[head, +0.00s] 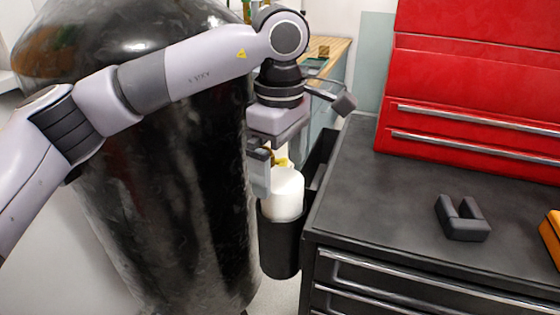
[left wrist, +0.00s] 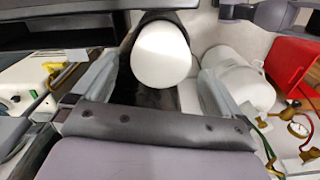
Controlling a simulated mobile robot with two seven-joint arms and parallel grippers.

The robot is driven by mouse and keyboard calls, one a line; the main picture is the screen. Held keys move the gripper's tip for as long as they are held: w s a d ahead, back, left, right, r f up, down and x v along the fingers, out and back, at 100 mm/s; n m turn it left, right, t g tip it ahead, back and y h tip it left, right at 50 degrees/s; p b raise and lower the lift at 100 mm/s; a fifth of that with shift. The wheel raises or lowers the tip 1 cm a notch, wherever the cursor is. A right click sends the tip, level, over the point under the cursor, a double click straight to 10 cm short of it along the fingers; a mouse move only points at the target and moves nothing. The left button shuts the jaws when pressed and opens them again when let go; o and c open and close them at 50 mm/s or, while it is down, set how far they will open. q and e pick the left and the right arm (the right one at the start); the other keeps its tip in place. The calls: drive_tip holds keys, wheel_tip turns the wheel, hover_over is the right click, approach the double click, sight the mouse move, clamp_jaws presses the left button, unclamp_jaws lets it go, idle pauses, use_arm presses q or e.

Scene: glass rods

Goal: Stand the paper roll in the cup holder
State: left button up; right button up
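The white paper roll (head: 284,194) stands upright in the black cup holder (head: 280,243) on the side of the tool cabinet, its upper part above the rim. In the left wrist view the roll's round white end (left wrist: 162,54) shows between my fingers, with the dark holder (left wrist: 150,98) around it. My left gripper (head: 268,168) is just above the roll, pointing down. Its fingers are spread, with gaps beside the roll. The roll's lower part is hidden inside the holder. My right gripper is not in view.
The black cabinet top (head: 390,200) is right of the holder, with a dark U-shaped block (head: 462,219) on it. A red tool chest (head: 475,85) stands behind. A big black tank (head: 165,170) is close on the left. An orange object (head: 551,238) is at the right edge.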

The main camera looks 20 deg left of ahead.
use_arm(q)
drive_tip(key=shift+r, duration=0.1)
wheel_tip(320, 180, up, 7)
idle(0.4)
idle(0.7)
